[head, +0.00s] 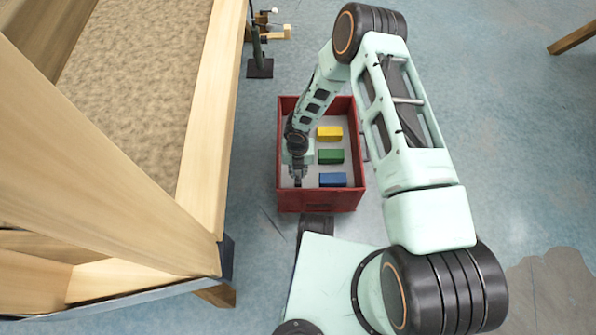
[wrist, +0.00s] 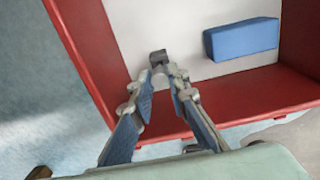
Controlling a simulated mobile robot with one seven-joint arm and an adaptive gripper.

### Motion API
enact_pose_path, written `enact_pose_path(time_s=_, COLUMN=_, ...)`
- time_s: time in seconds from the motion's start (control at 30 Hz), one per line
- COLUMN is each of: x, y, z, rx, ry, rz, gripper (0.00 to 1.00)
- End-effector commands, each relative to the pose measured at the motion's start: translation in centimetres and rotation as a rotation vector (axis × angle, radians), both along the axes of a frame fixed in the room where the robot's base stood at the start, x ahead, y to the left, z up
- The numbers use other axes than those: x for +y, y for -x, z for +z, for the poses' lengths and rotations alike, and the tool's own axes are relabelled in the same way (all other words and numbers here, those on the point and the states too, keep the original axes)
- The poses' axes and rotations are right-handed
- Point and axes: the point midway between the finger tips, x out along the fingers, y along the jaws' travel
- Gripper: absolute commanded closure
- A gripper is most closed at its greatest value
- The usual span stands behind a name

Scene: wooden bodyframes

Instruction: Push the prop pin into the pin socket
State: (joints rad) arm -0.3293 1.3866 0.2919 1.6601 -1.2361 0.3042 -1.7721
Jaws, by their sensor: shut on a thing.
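My gripper (head: 297,181) points down inside the left part of the red box in the head view. In the wrist view its fingers (wrist: 162,79) close on a small grey piece with a dark end (wrist: 158,57), which looks like the prop pin. The fingers hide part of this piece. It shows over the pale floor of the box, near the red wall; I cannot tell whether it touches the floor. I cannot make out the pin socket in either view.
The red box (head: 289,202) holds a yellow block (head: 329,133), a green block (head: 331,156) and a blue block (head: 333,180) along its right side. A large wooden frame (head: 205,130) stands on the left. A dark stand (head: 260,69) with small wooden parts is behind. Blue floor is open at right.

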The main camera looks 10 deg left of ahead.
Motion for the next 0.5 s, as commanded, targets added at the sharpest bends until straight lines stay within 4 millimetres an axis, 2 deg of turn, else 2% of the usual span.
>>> enact_pose_path(time_s=0.5, x=0.00, y=-0.01, z=-0.45, rx=0.000, ry=0.000, rz=0.000, gripper=1.00)
